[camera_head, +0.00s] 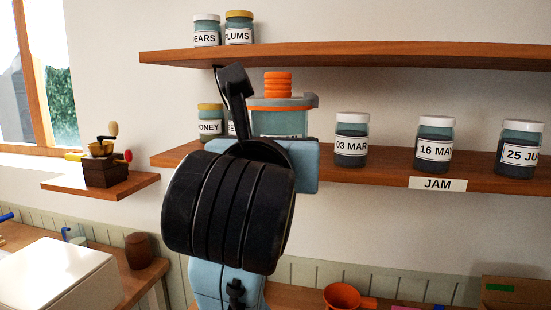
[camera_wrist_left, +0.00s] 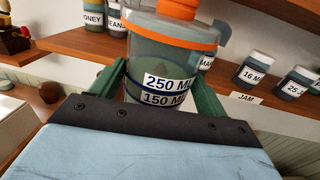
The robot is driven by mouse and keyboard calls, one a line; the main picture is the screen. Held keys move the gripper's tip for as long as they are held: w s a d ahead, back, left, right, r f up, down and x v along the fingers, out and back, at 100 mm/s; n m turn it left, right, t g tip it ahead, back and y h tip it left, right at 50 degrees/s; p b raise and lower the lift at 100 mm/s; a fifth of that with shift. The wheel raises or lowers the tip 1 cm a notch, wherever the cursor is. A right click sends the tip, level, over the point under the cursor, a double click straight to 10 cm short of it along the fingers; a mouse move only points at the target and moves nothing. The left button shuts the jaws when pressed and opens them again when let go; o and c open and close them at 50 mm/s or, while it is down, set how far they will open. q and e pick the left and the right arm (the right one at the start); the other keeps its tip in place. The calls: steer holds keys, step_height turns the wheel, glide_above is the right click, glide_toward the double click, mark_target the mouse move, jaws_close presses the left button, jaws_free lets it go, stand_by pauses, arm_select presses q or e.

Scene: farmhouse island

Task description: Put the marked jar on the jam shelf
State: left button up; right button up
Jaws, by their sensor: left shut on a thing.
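My left gripper (camera_wrist_left: 160,92) is shut on a clear container (camera_wrist_left: 150,55) with an orange rim and lid, marked 250 ML and 150 ML. Its green fingers lie on both sides of it. In the head view, the container (camera_head: 280,122) is partly hidden behind my wrist, in front of the shelves; its gap to the lower shelf is unclear. The lower shelf (camera_head: 385,172) carries a JAM sign (camera_head: 437,184). Dark jars labelled 03 MAR (camera_head: 351,140), 16 MAY (camera_head: 434,143) and 25 JU (camera_head: 519,148) stand upright there. My right gripper is not in view.
A HONEY jar (camera_head: 210,121) and a partly hidden jar stand at the lower shelf's left. The upper shelf (camera_head: 350,55) overhangs, with PEARS (camera_head: 206,31) and PLUMS (camera_head: 238,28) jars. A grinder (camera_head: 104,165) sits on a small left shelf. Gaps show between the dated jars.

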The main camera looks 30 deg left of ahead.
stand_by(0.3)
arm_select(q)
steer(key=shift+s+a+f+x, duration=0.15)
steer(key=shift+a+f+x, duration=0.2)
steer(key=shift+x, duration=3.25)
steer(key=shift+s+a+f+x, duration=0.15)
steer(key=shift+a+x, duration=0.3)
steer(key=shift+x, duration=3.2)
steer(key=shift+s+a+f+x, duration=0.15)
steer(key=shift+a+f+x, duration=0.2)
steer(key=shift+x, duration=3.25)
steer(key=shift+f, duration=0.5)
steer(key=o, duration=1.3)
steer(key=shift+o, duration=0.2)
steer(key=shift+f, duration=0.25)
steer(key=shift+r, duration=0.1)
